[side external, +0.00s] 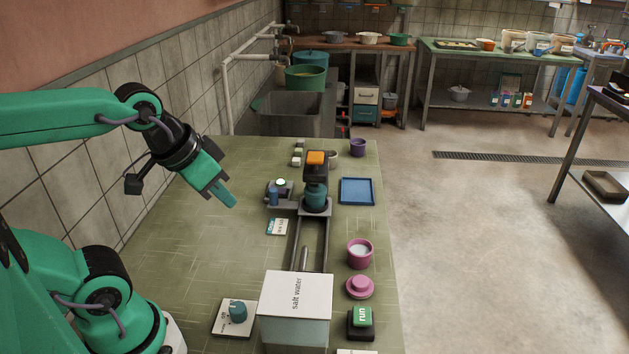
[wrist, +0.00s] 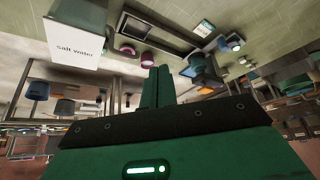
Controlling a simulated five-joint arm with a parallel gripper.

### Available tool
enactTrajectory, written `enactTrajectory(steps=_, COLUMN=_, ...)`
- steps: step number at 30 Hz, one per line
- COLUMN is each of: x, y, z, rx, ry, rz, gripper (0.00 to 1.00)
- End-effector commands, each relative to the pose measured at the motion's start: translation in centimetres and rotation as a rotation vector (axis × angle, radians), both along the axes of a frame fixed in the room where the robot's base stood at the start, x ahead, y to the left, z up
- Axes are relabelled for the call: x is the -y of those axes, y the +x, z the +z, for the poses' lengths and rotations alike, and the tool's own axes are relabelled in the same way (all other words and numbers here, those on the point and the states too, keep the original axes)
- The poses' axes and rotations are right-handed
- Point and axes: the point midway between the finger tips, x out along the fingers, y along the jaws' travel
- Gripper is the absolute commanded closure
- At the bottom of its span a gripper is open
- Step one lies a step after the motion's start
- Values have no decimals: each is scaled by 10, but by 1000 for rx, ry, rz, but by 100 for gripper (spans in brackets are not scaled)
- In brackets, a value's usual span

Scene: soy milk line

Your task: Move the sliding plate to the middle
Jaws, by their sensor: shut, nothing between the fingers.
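The sliding plate seems to be the grey plate (side external: 318,207) at the far end of a pair of metal rails (side external: 323,240). A teal jar (side external: 316,197) stands on it, under a dark head with an orange top (side external: 315,158). My gripper (side external: 229,198) is shut and empty, in the air left of the plate and apart from it. In the wrist view its closed fingers (wrist: 156,87) point toward the bench, with the teal jar (wrist: 202,72) to their right. The rails' near end is hidden behind the white salt water box (side external: 296,294).
A blue tray (side external: 357,191), pink cup (side external: 360,252), pink lidded piece (side external: 360,287) and green run button (side external: 362,317) line the right. A teal knob (side external: 238,311) sits front left. The bench's left side is clear.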

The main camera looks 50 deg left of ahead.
Motion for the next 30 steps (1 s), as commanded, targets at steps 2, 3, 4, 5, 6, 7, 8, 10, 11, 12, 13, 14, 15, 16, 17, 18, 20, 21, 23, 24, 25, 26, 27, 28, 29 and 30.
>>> enactTrajectory(steps=2, x=0, y=0, z=0, rx=0, ry=0, rz=0, gripper=100)
enactTrajectory(steps=3, x=0, y=0, z=0, rx=0, ry=0, rz=0, gripper=98)
enactTrajectory(steps=4, x=0, y=0, z=0, rx=0, ry=0, rz=0, gripper=92)
enactTrajectory(steps=5, x=0, y=0, z=0, rx=0, ry=0, rz=0, gripper=86)
enactTrajectory(steps=6, x=0, y=1, z=0, rx=-1, ry=0, rz=1, gripper=78)
enactTrajectory(steps=7, x=0, y=1, z=0, rx=-2, ry=0, rz=2, gripper=72)
enactTrajectory(steps=8, x=-1, y=2, z=1, rx=-3, ry=-1, rz=4, gripper=67)
enactTrajectory(steps=10, x=-2, y=4, z=2, rx=-8, ry=-2, rz=12, gripper=57)
enactTrajectory(steps=11, x=-2, y=6, z=2, rx=-12, ry=-3, rz=16, gripper=57)
enactTrajectory(steps=12, x=-4, y=8, z=3, rx=-18, ry=-4, rz=22, gripper=57)
enactTrajectory(steps=13, x=-4, y=11, z=3, rx=-22, ry=-4, rz=27, gripper=57)
enactTrajectory(steps=14, x=-6, y=13, z=4, rx=-28, ry=-5, rz=33, gripper=57)
enactTrajectory(steps=15, x=-7, y=17, z=5, rx=-36, ry=-7, rz=43, gripper=57)
enactTrajectory(steps=16, x=-9, y=21, z=5, rx=-43, ry=-9, rz=51, gripper=57)
enactTrajectory(steps=17, x=-10, y=24, z=6, rx=-50, ry=-11, rz=60, gripper=57)
enactTrajectory(steps=18, x=-13, y=29, z=7, rx=-61, ry=-13, rz=73, gripper=57)
enactTrajectory(steps=20, x=-17, y=38, z=8, rx=-78, ry=-17, rz=93, gripper=57)
enactTrajectory(steps=21, x=-20, y=44, z=8, rx=-89, ry=-20, rz=109, gripper=57)
enactTrajectory(steps=23, x=-25, y=54, z=8, rx=-107, ry=-24, rz=130, gripper=57)
enactTrajectory(steps=24, x=-28, y=60, z=8, rx=-119, ry=-27, rz=144, gripper=57)
enactTrajectory(steps=25, x=-31, y=65, z=8, rx=-127, ry=-29, rz=156, gripper=57)
enactTrajectory(steps=26, x=-34, y=69, z=7, rx=-136, ry=-32, rz=167, gripper=57)
enactTrajectory(steps=27, x=-37, y=76, z=7, rx=-147, ry=-35, rz=181, gripper=57)
enactTrajectory(steps=28, x=-40, y=81, z=6, rx=-156, ry=-37, rz=192, gripper=57)
enactTrajectory(steps=29, x=-43, y=85, z=5, rx=-164, ry=-40, rz=204, gripper=57)
enactTrajectory(steps=30, x=-47, y=92, z=4, rx=-175, ry=-43, rz=218, gripper=57)
